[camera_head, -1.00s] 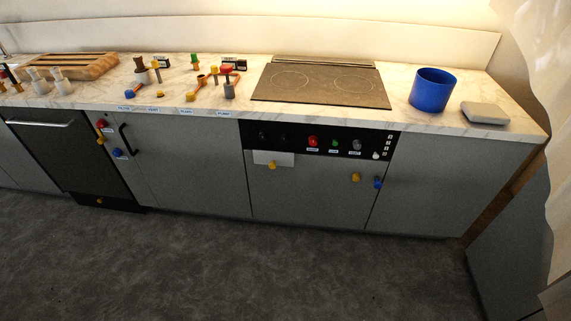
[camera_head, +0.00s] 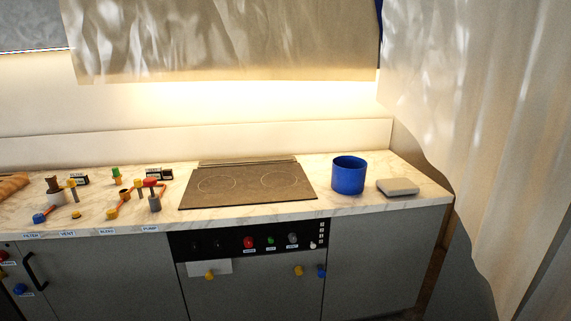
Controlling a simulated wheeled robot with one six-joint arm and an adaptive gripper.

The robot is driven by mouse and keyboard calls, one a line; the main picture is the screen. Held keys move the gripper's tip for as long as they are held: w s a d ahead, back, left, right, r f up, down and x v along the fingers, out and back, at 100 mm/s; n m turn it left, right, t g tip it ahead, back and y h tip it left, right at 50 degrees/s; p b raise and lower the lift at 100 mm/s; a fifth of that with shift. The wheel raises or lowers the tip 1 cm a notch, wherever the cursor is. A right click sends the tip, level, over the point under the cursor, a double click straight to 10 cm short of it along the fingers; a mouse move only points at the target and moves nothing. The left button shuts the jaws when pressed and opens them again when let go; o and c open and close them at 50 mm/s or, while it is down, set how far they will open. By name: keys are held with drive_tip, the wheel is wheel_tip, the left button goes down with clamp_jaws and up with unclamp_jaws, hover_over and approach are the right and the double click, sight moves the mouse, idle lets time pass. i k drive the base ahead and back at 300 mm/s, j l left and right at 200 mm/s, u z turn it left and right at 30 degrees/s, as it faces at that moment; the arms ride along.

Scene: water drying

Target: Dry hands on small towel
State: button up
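No item is plainly a small towel. A small flat whitish piece (camera_head: 195,268) is on the front of the cooker unit, below its black control strip; I cannot tell if it is cloth. A light grey rounded block or folded pad (camera_head: 398,187) lies at the counter's right end; its material is unclear. My gripper is not in view.
The marble counter (camera_head: 340,208) holds a blue pot (camera_head: 348,175), a dark cooktop (camera_head: 247,184) and several small coloured levers and knobs at the left. Knobs (camera_head: 299,271) and a black handle (camera_head: 35,270) stick out from the grey fronts.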

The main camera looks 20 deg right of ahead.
sight(399, 187)
drive_tip(key=i+l+z, duration=0.35)
drive_tip(key=i, duration=0.15)
drive_tip(key=i+z, duration=0.35)
drive_tip(key=i+j+z, duration=0.1)
drive_tip(key=i+z, duration=0.25)
drive_tip(key=i, duration=0.25)
